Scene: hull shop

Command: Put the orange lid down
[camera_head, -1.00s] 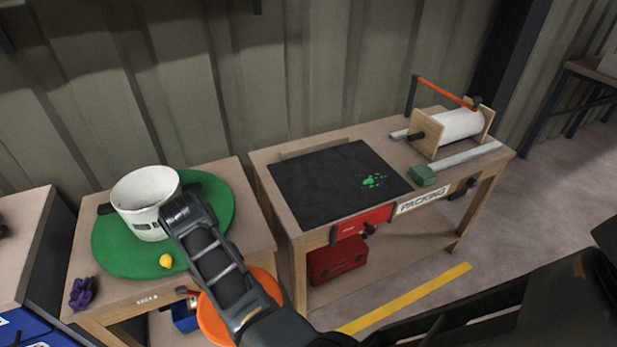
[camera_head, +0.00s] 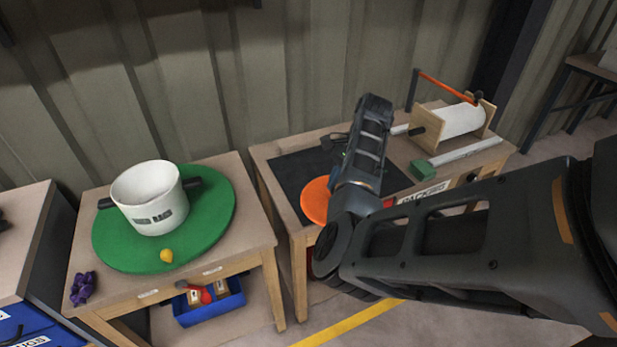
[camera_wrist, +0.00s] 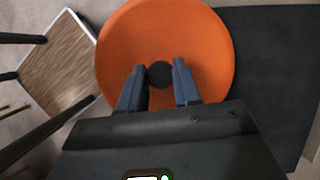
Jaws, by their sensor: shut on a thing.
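The orange lid (camera_head: 315,200) is a round disc with a dark knob (camera_wrist: 160,74) at its middle. In the wrist view the lid (camera_wrist: 165,35) fills the upper middle. My gripper (camera_wrist: 158,76) is shut on that knob, one finger on each side. In the head view the lid shows over the left front part of the black mat on the packing bench, partly hidden by my arm. I cannot tell whether it touches the mat. The fingers are hidden in the head view. The white pot (camera_head: 150,198) stands open on the left table.
The black mat (camera_head: 290,172) lies on the packing bench, partly covered by my arm. A roll holder (camera_head: 458,122) and a green block (camera_head: 424,170) are to its right. A round green mat (camera_head: 215,215), a yellow object (camera_head: 166,255) and a purple piece (camera_head: 83,288) are on the left table.

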